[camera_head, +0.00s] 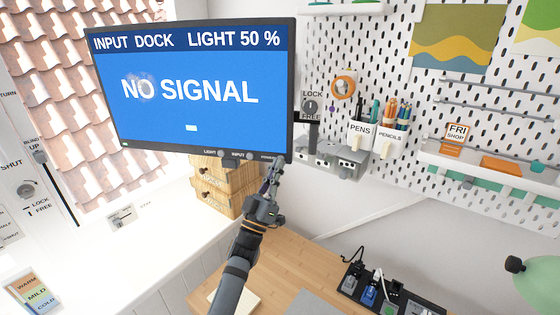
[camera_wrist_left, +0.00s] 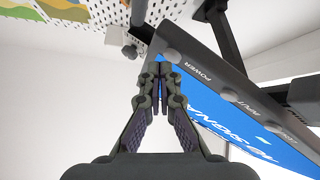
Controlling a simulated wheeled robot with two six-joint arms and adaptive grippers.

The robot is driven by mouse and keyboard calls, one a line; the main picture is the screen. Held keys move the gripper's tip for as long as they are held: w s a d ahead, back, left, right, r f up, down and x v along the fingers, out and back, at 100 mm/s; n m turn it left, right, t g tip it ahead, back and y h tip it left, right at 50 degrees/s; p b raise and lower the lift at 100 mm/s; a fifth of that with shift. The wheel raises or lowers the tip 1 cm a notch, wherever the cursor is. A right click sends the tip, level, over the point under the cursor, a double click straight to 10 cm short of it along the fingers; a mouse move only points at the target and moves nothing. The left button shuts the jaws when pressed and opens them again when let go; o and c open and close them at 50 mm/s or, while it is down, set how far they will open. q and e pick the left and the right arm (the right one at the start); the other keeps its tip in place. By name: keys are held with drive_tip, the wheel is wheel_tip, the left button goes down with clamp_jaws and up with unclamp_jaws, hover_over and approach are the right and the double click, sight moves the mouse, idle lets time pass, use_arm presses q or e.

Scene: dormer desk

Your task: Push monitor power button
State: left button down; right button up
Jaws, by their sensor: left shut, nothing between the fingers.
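The monitor (camera_head: 192,85) is lit blue and reads "INPUT DOCK", "LIGHT 50 %" and "NO SIGNAL". Its lower bezel carries round buttons labelled LIGHT (camera_head: 221,153), INPUT (camera_head: 249,155) and POWER. In the left wrist view, the power button (camera_wrist_left: 172,55) is a grey knob at the bezel's end, beside its POWER label. My left gripper (camera_head: 273,168) is shut and empty, its tips just below the bezel's right corner. In the left wrist view the gripper (camera_wrist_left: 161,66) points up close beside the power button. I cannot tell whether they touch.
A wooden drawer box (camera_head: 222,182) stands behind the monitor's lower edge. A pegboard with a pen cup (camera_head: 360,133) and a lock knob (camera_head: 310,107) is on the right. A black socket strip (camera_head: 350,283) lies on the wooden desk (camera_head: 285,270). The space below the bezel is fairly open.

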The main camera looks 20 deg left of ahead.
use_arm(q)
drive_tip(key=shift+w, duration=0.35)
idle(0.3)
drive_tip(key=shift+s+r+p, duration=0.1)
drive_tip(key=shift+s+p, duration=0.2)
drive_tip(key=shift+p, duration=0.1)
drive_tip(key=shift+s, duration=0.3)
drive_tip(key=s+p, duration=0.3)
drive_tip(key=s, duration=0.3)
drive_tip(key=shift+d, duration=0.3)
